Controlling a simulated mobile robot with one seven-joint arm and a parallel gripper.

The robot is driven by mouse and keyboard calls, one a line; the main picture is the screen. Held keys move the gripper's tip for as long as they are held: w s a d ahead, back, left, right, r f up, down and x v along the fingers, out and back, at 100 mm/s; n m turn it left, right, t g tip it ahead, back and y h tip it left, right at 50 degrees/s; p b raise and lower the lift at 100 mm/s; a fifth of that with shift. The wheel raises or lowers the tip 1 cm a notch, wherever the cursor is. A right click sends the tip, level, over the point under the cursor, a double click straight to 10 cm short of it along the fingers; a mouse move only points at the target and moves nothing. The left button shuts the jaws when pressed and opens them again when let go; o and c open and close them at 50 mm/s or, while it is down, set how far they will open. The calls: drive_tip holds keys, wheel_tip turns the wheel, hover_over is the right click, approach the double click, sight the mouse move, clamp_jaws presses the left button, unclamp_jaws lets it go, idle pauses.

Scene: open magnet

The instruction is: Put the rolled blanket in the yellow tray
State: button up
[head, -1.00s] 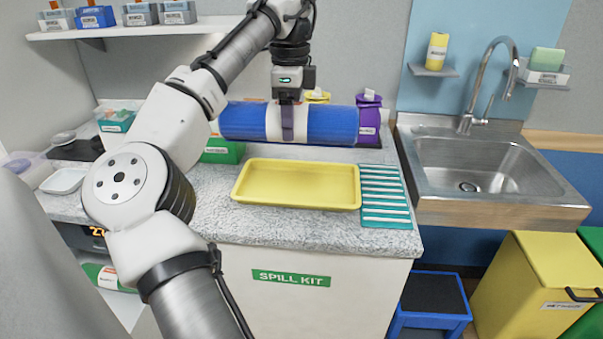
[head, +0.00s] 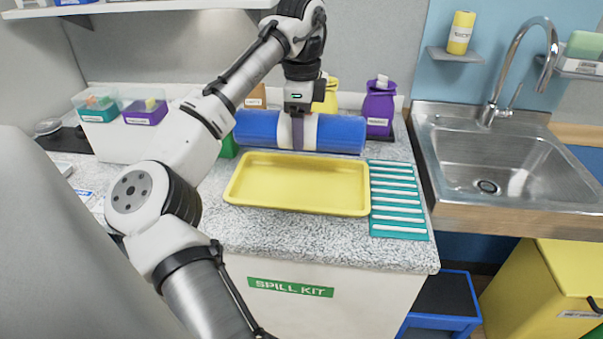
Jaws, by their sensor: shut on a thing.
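The rolled blanket (head: 340,133) is a blue cylinder with a white band around its middle, lying level from left to right. My gripper (head: 297,138) points down and is shut on it at the white band. The blanket is just behind the yellow tray (head: 296,208) in the picture; I cannot tell how far it is above the counter. The yellow tray is a shallow, empty rectangle on the speckled counter, near its front edge. The lower side of the blanket is close to the tray's back rim in view.
A teal and white striped mat (head: 398,232) lies right of the tray. A purple container (head: 379,108) and a yellow one (head: 329,96) stand behind the blanket. A green box (head: 229,147) is partly hidden at left. The sink (head: 490,165) is at the right.

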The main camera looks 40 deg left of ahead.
wheel_tip(320, 180, down, 11)
drive_tip(key=shift+f+p, duration=0.15)
drive_tip(key=shift+p, duration=0.2)
drive_tip(key=o, duration=1.3)
drive_tip(key=shift+f, duration=0.1)
wheel_tip(320, 180, up, 12)
drive_tip(key=shift+r, duration=0.1)
